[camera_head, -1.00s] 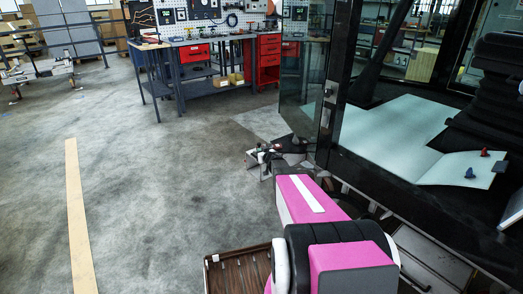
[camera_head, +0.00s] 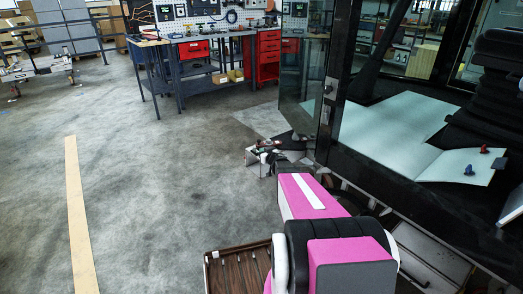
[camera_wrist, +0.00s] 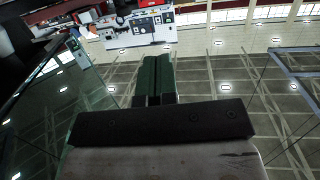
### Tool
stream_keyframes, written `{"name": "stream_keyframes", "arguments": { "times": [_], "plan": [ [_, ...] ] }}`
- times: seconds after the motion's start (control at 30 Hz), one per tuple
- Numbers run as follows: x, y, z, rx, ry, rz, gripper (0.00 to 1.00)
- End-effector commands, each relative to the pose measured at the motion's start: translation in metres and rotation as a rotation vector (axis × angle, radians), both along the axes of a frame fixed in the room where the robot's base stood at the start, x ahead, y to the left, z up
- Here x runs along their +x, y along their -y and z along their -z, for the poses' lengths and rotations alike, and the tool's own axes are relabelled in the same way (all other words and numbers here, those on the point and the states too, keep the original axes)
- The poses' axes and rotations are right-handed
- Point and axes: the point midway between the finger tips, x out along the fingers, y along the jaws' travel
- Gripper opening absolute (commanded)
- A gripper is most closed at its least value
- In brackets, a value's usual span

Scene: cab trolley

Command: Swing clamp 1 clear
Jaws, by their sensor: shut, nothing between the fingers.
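My gripper (camera_wrist: 153,62) shows in the wrist view as two dark green fingers pressed together with nothing between them, beyond a dark bar. In the head view my magenta arm reaches forward beside the cab's glass, and its far end is small and cluttered, so the fingers cannot be made out. A small red piece (camera_head: 484,149) and a small blue piece (camera_head: 469,170) stand on the pale panel (camera_head: 440,168) inside the cab, at the right. They may be clamp handles, but I cannot tell which is clamp 1. My fingers touch neither.
A dark cab frame (camera_head: 327,110) with glass stands close right of my arm. A brown slatted tray (camera_head: 238,270) is at the bottom. A workbench (camera_head: 215,85) with red drawers (camera_head: 268,55) stands at the back. A wooden strip (camera_head: 78,215) lies on the left floor, which is mostly clear.

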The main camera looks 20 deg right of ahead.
Motion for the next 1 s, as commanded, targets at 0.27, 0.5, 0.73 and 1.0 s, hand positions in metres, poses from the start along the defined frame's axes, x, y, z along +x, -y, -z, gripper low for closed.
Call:
{"name": "stream_keyframes", "arguments": {
  "times": [0.27,0.5,0.73,1.0],
  "plan": [
    [0.013,0.062,0.000,-0.001,0.011,-0.104,0.00],
    [0.011,0.091,0.003,0.000,-0.006,-0.168,0.00],
    [0.010,0.093,0.003,0.000,-0.009,-0.175,0.00],
    [0.016,0.091,0.004,0.001,-0.008,-0.175,0.00]
  ]
}}
